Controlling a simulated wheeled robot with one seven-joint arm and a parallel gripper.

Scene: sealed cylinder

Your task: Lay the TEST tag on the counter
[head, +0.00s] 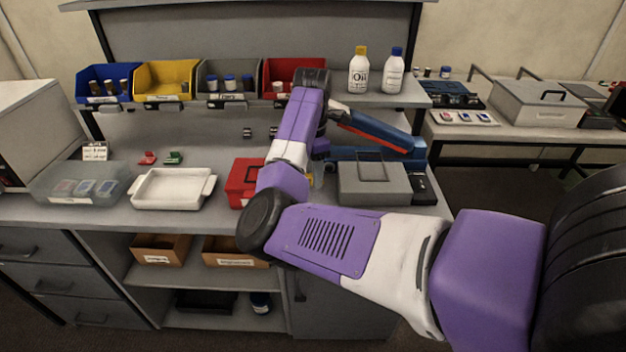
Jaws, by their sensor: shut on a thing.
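I cannot make out the TEST tag in the head view; no thing here shows readable TEST lettering. The counter (105,214) is the grey worktop across the middle. My purple and white arm comes in from the right, bends low in front of the counter and rises over it. Its wrist turns down behind the forearm, over the counter between a red box and a grey case.
A white tray (136,203), a clear bin (52,190), a red box (236,187) and a grey case (372,198) stand on the counter. A small red piece (147,158) and a green one (173,158) lie behind the tray. A blue-red lever (375,130) rises behind the case.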

